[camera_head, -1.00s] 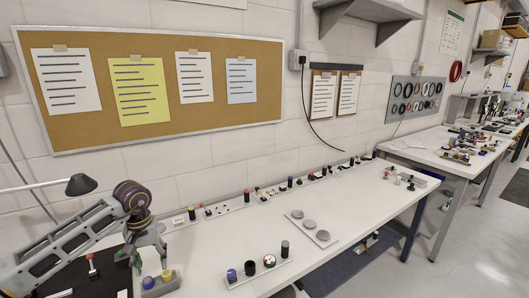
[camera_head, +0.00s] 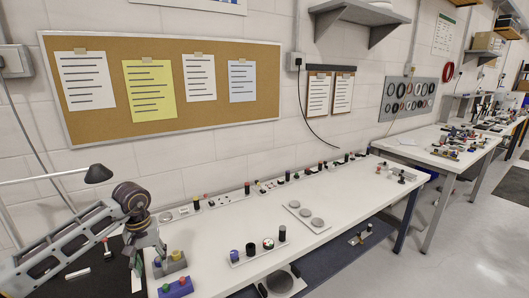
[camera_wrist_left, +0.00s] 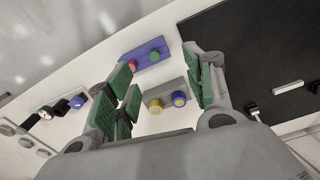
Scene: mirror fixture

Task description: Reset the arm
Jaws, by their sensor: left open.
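My left gripper (camera_head: 150,258) points down over the left end of the white bench, open and empty. In the left wrist view its green-padded fingers (camera_wrist_left: 160,90) are spread apart. Between them in that view shows a grey block (camera_wrist_left: 155,92) with a yellow and a blue button; I cannot tell how far below the fingers it is. The grey block (camera_head: 170,267) also shows in the head view, beside the gripper. A blue block (camera_head: 174,288) with a red and a green button lies in front of it. My right gripper is in neither view.
The white bench (camera_head: 340,210) carries a tray with buttons (camera_head: 258,254), a plate with round grey discs (camera_head: 306,217) and a row of small switches along the wall. A black mat (camera_head: 90,275) lies under my left arm. A corkboard (camera_head: 110,135) hangs behind.

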